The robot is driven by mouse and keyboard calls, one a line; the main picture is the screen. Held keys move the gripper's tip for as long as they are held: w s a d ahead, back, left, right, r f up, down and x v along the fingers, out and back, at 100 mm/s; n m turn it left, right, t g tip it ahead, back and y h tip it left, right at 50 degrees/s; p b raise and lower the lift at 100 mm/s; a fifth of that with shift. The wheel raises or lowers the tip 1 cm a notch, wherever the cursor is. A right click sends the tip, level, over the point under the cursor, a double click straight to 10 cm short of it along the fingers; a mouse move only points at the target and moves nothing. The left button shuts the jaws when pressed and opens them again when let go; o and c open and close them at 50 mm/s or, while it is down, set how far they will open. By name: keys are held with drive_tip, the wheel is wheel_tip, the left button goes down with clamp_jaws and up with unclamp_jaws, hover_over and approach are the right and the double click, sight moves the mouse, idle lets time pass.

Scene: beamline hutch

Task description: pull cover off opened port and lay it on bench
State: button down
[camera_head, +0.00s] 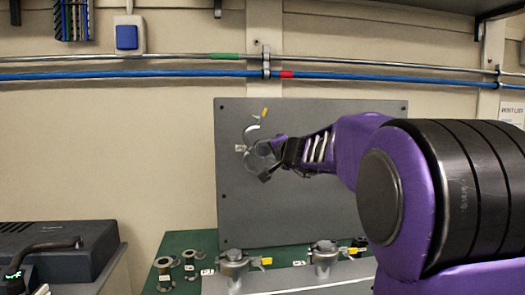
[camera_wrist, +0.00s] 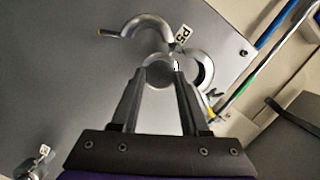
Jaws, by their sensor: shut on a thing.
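The grey panel (camera_head: 305,215) stands upright behind the bench and carries a port with the label P5 (camera_wrist: 182,36). A curved metal clamp half (camera_wrist: 148,24) is swung open beside the port. My gripper (camera_head: 268,155) is at the port, its two dark fingers (camera_wrist: 160,78) closed on a round grey cover (camera_wrist: 157,72). I cannot tell whether the cover still touches the port. The green bench (camera_head: 180,243) lies below the panel.
Several small flanged fittings (camera_head: 165,270) stand at the bench's left. Clamped ports (camera_head: 233,262) sit on a grey metal beam (camera_head: 290,280) along the front. A dark box (camera_head: 60,245) is at far left. Pipes (camera_head: 150,74) run along the wall above.

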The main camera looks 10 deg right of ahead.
drive_tip(key=shift+s, duration=0.75)
idle(0.3)
drive_tip(key=shift+s, duration=2.45)
